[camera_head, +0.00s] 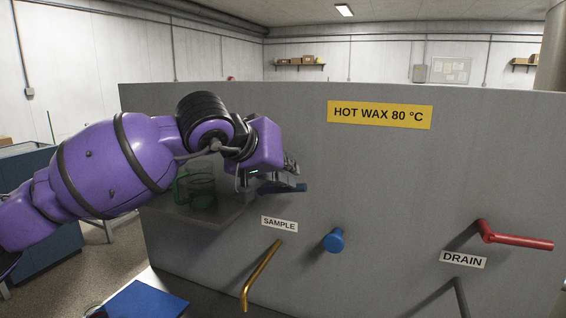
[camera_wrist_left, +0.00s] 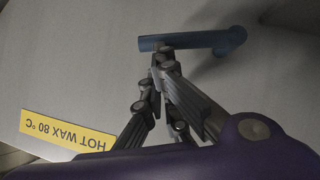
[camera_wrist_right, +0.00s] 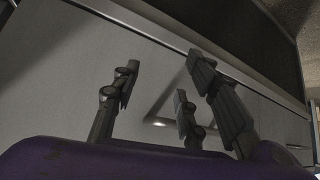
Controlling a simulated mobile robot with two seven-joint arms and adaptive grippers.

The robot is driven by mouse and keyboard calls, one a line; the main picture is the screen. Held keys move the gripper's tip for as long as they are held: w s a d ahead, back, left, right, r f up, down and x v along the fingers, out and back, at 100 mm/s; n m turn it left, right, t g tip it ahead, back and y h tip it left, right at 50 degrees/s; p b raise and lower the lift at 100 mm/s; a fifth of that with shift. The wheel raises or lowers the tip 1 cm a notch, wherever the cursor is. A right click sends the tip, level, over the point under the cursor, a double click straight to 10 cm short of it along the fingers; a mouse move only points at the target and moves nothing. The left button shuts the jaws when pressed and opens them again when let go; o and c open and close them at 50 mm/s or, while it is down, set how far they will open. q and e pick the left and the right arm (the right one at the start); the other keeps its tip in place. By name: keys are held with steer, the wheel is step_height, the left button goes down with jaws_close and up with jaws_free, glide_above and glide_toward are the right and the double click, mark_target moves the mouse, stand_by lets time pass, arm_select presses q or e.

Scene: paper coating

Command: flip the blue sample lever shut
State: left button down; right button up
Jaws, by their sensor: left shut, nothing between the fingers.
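The blue sample lever (camera_head: 286,188) sticks out from the grey panel, above the SAMPLE label (camera_head: 279,224). Its bar lies roughly level in the head view, and the gripper and wrist hide part of it. My left gripper (camera_head: 292,168) is shut and empty, just above the lever. In the left wrist view the lever (camera_wrist_left: 190,40) lies across the shut fingertips (camera_wrist_left: 163,56); I cannot tell whether they touch it. My right gripper (camera_wrist_right: 162,75) shows only in its wrist view, with its fingers apart and nothing between them.
A brass spout (camera_head: 262,275) and a blue knob (camera_head: 334,240) project below the lever. A green glass mug (camera_head: 201,192) stands on a ledge, partly behind my left arm.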

arm_select(q)
steer(key=shift+s+d+f, duration=0.15)
steer(key=shift+d+f, duration=0.2)
steer(key=shift+f, duration=0.25)
stand_by(0.4)
